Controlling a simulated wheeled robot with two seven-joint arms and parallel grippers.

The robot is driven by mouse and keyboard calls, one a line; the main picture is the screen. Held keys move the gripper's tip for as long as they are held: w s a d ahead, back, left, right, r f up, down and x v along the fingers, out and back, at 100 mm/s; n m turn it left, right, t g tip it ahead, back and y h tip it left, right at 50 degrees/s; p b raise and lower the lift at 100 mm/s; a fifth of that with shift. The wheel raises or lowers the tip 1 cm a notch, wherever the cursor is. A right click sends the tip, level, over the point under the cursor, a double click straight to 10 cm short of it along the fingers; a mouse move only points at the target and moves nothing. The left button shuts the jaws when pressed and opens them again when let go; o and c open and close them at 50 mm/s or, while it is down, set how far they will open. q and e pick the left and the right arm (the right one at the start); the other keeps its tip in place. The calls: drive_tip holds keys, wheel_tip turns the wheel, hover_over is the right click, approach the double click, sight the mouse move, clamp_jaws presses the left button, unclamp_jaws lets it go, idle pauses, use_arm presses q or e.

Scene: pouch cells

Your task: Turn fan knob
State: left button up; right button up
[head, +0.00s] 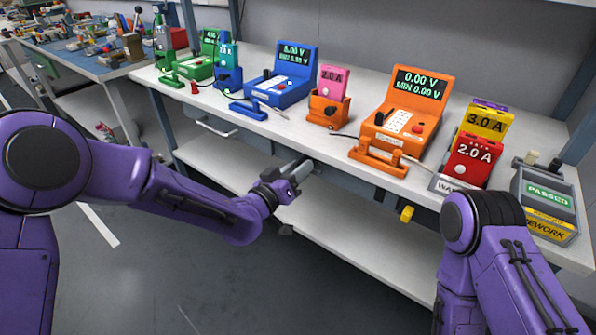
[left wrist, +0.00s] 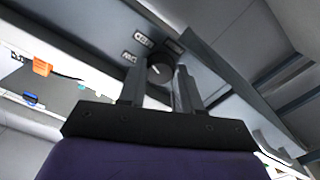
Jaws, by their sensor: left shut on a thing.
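The fan knob (left wrist: 160,70) is a dark round knob on a grey panel in the left wrist view, with small dark labels (left wrist: 144,40) beside it that I cannot read surely. My left gripper (left wrist: 158,88) has one finger on each side of the knob and is shut on it. In the head view my left gripper (head: 296,168) is at the front edge of the bench, below its top. The knob is hidden there. My right arm shows at the lower right of the head view, but its gripper is out of view.
The white bench (head: 290,135) carries an orange tester (head: 405,112), a blue tester (head: 283,80), a green tester (head: 195,66) and red (head: 472,160) and yellow (head: 487,120) cells. A grey bin (head: 545,195) stands at the right. A lower shelf (head: 345,235) lies beneath.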

use_arm(q)
drive_tip(key=shift+f+m, duration=0.1)
drive_tip(key=shift+m, duration=0.8)
drive_tip(key=o, duration=0.8)
drive_tip(key=shift+c, duration=0.2)
drive_tip(key=v, duration=1)
drive_tip(key=shift+s+a, duration=0.15)
drive_tip(key=shift+s, duration=0.1)
